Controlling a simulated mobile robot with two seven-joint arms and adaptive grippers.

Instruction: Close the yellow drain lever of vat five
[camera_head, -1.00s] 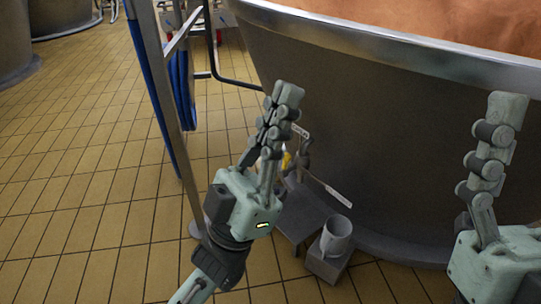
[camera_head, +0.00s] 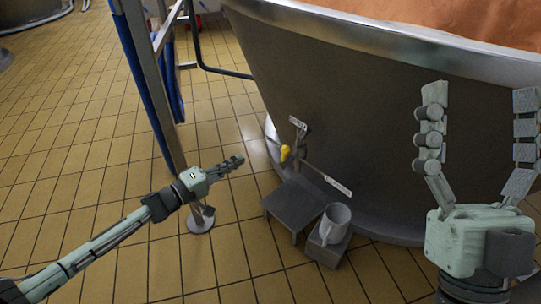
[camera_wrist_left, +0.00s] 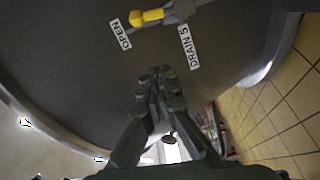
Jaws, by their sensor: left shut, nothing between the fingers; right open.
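The yellow drain lever (camera_head: 285,152) sits low on the side of the large steel vat (camera_head: 340,110). In the left wrist view the yellow lever (camera_wrist_left: 147,17) lies near the "OPEN" label (camera_wrist_left: 121,34), with the "DRAIN 5" label (camera_wrist_left: 188,47) to its right. My left gripper (camera_head: 238,161) is shut and empty, left of the lever and apart from it. Its closed fingers also show in the left wrist view (camera_wrist_left: 158,80). My right gripper (camera_head: 480,95) is open and empty in front of the vat at the right.
A grey low step (camera_head: 292,207) stands on the tiled floor below the lever. A metal post (camera_head: 160,90) with blue hoses rises left of the vat. Open floor lies at the left.

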